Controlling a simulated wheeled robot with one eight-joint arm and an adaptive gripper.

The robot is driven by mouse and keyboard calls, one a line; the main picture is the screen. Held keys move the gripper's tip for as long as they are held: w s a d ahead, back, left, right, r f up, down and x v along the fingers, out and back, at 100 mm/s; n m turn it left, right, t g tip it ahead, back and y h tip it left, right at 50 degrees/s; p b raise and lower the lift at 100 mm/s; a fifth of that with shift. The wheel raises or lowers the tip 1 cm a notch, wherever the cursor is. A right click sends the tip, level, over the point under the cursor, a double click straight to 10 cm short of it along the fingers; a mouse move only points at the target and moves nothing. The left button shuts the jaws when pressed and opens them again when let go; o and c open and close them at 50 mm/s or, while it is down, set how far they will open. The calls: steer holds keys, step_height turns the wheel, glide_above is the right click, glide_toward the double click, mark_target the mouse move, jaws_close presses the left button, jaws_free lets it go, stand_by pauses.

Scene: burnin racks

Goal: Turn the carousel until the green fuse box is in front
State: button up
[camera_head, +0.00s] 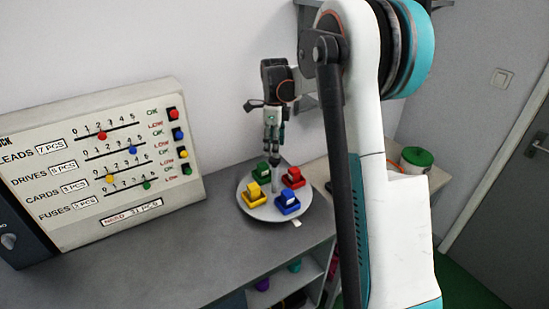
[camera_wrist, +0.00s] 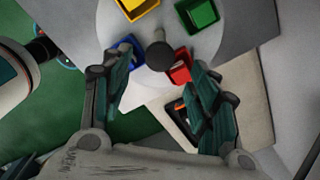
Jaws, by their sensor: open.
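The carousel is a round pale disc (camera_head: 247,212) on the grey counter, with a central post; it also shows in the wrist view (camera_wrist: 108,28). The green fuse box (camera_head: 262,171) is on its back left side, and at upper right in the wrist view (camera_wrist: 203,13). The red box (camera_head: 294,178) is at right, the yellow box (camera_head: 256,196) at left and the blue box (camera_head: 288,204) at front right, near a small white tab (camera_head: 297,223). My gripper (camera_head: 272,151) is open and empty above the disc's back part. In the wrist view its fingers (camera_wrist: 160,88) are spread below the post.
A panel (camera_head: 100,165) with sliders and coloured buttons stands at left on the counter (camera_head: 170,250). Open shelves with small items are under the counter. The counter between panel and carousel is clear.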

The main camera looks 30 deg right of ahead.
mark_target(275, 159)
steer(key=shift+f, duration=2.55)
steer(key=shift+b, duration=0.3)
jaws_close()
